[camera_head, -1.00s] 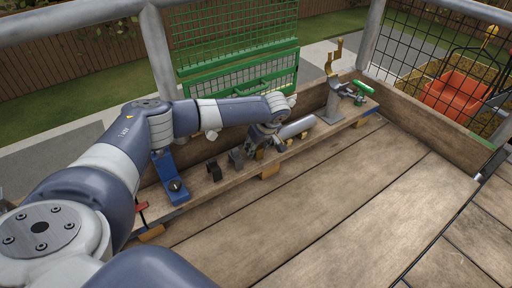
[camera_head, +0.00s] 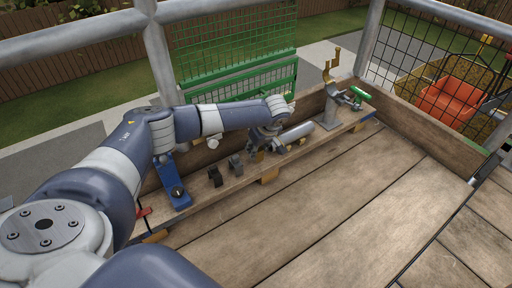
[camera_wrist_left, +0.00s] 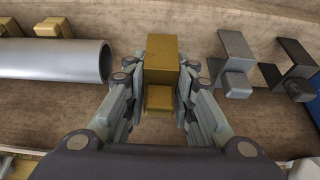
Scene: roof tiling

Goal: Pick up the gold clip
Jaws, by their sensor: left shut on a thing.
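The gold clip (camera_wrist_left: 161,60) is a small block-like piece in the middle of the left wrist view. My left gripper (camera_wrist_left: 160,95) has its fingers on both sides of the clip and is shut on it. The clip is over or on the wooden shelf board. In the head view my left gripper (camera_head: 262,140) is at the shelf along the back wall, and the clip (camera_head: 257,156) shows only in a small part below it. My right gripper is not in either view.
A grey pipe (camera_wrist_left: 55,60) lies just left of the clip in the wrist view. A grey clip (camera_wrist_left: 236,60) and a black clip (camera_wrist_left: 292,62) are to the right. The plank floor (camera_head: 330,210) is clear.

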